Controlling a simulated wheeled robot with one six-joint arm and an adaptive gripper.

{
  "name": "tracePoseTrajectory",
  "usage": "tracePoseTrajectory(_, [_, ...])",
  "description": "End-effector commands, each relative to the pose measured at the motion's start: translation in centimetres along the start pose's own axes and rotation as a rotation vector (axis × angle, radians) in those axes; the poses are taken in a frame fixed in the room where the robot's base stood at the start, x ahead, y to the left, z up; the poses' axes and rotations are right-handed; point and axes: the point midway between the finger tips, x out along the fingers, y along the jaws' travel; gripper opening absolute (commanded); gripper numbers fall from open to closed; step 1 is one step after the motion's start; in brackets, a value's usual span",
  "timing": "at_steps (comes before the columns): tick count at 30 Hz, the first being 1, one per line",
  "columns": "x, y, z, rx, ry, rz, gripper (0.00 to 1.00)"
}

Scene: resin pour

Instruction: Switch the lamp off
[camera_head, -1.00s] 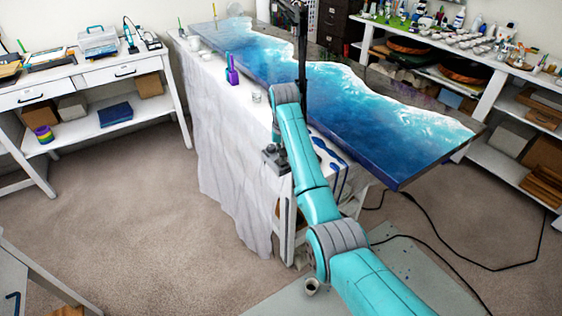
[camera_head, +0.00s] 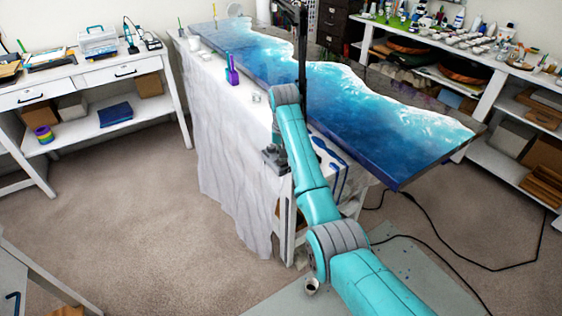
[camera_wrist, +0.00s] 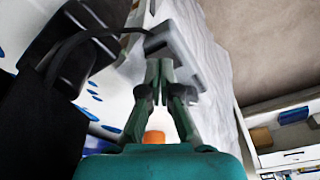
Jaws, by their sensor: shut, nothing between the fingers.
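My gripper (camera_wrist: 158,66) shows in the wrist view with its green fingers shut together and nothing between them. The fingertips are at the near edge of a small grey box (camera_wrist: 174,43), which looks like a switch box; I cannot tell whether they touch it. A black cable (camera_wrist: 75,40) loops from a black block (camera_wrist: 72,62) to this box. In the head view a dark grey box (camera_head: 275,158) sits at the table's edge, left of my arm. My gripper cannot be made out there. No lamp head or lit bulb can be clearly made out.
The long blue resin table (camera_head: 385,120) lies behind my arm, beside a white cloth (camera_head: 225,150) hanging to the floor. A purple bottle (camera_head: 232,75) and cups stand along its edge. A black cord (camera_head: 480,265) lies on the floor at right. The carpet at left is clear.

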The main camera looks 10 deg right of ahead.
Motion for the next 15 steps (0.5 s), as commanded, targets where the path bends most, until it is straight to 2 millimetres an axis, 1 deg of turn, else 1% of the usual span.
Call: tracePoseTrajectory(15, [0.67, 0.00, 0.11, 0.000, -0.001, 0.000, 0.00])
